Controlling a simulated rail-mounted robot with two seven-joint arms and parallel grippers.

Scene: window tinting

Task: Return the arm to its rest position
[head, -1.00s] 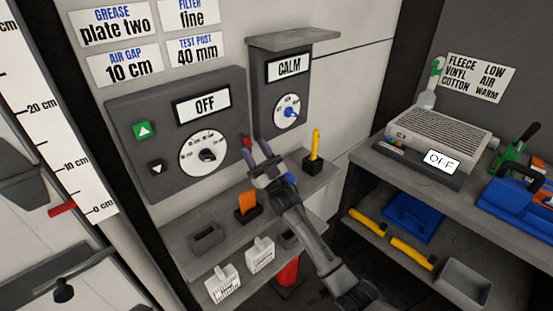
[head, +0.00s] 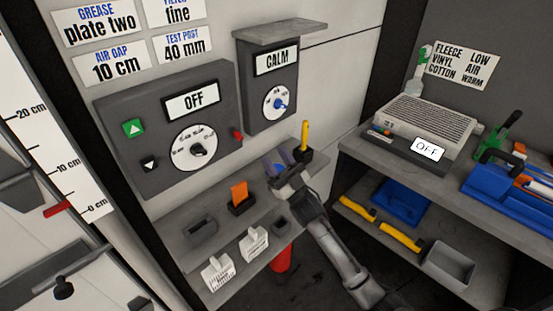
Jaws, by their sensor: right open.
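My right gripper (head: 279,160) is open and empty. It hangs in front of the wall above the small grey shelf (head: 172,231), left of the yellow-handled tool (head: 304,137) in its black holder. The right arm comes up from the bottom right. The grey control box (head: 165,170) on the wall reads OFF, and its dial and red lever (head: 238,134) are clear of the gripper. My left gripper is not in view.
The CALM box (head: 268,95) hangs on the wall above. At right, a bench carries a grey heater-like unit (head: 431,118) reading OFF and a blue tray (head: 520,200).

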